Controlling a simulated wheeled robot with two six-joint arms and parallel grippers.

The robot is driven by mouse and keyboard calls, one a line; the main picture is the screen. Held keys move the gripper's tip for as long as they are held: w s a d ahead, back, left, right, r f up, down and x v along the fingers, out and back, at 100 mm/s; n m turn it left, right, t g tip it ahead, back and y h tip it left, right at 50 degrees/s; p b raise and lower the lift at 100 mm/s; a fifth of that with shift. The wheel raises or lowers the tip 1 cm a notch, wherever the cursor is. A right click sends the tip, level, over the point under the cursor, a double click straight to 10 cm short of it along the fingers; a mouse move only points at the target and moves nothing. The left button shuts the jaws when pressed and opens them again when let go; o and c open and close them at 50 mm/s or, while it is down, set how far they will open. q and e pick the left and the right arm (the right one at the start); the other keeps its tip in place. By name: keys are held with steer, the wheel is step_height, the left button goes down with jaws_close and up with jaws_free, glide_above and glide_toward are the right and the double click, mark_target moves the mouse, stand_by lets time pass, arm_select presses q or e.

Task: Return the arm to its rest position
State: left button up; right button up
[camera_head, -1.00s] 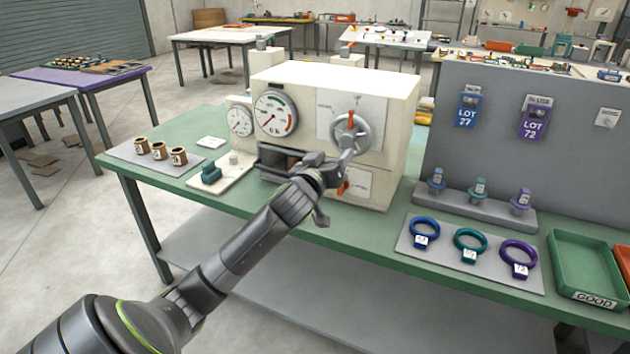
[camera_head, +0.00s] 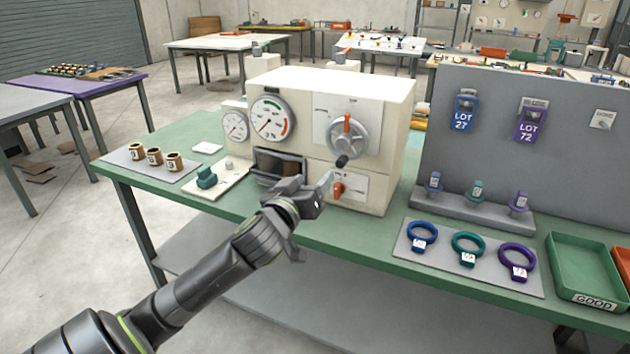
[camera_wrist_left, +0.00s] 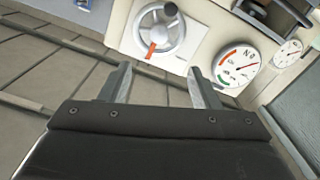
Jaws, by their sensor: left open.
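My left gripper (camera_head: 318,218) is in front of the cream winder machine (camera_head: 385,140), below its handwheel. In the left wrist view the two fingers of my left gripper (camera_wrist_left: 158,88) stand apart with nothing between them. The grey handwheel (camera_head: 346,138) with a red mark on its rim shows clear of the gripper; it also shows in the left wrist view (camera_wrist_left: 160,32). A dark knob at the wheel's lower edge is near the gripper, apart from it in the wrist view. My right gripper is not in view.
The machine carries gauges (camera_head: 270,118), a dark opening (camera_head: 279,168) and a red switch (camera_head: 339,190). On the green bench (camera_head: 370,240) are brown spools (camera_head: 155,155), a teal block (camera_head: 206,177), coloured rings (camera_head: 467,247) and a green tray (camera_head: 585,270). The bench front is free.

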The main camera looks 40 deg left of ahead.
arm_select(q)
steer(key=w+a+f+m+g, duration=0.1)
steer(key=a+f+g, duration=0.15)
steer(key=f, duration=0.75)
steer(key=w+a+f+g, duration=0.1)
steer(key=a+f+g, duration=0.15)
steer(key=f, duration=0.75)
steer(key=s+a+f+m+g, duration=0.15)
steer(key=s+f, duration=0.35)
steer(key=f, duration=0.7)
steer(key=s+f+g, duration=0.2)
steer(key=s+f, duration=0.3)
steer(key=f, duration=0.7)
steer(key=s+d+f+m+g+h, duration=0.1)
steer(key=s+d+f+g, duration=0.1)
steer(key=s+d+f, duration=0.3)
steer(key=s+d+f+m+g+h, duration=0.1)
steer(key=s+d+f+g, duration=0.2)
steer(key=s+f, duration=0.9)
steer(key=s+d+f+m+g+h, duration=0.1)
steer(key=s+d+f, duration=0.6)
steer(key=s, duration=1.3)
steer(key=shift+f+g, duration=0.85)
steer(key=shift+f, duration=0.1)
steer(key=shift+d+m, duration=0.1)
steer(key=shift+m, duration=0.15)
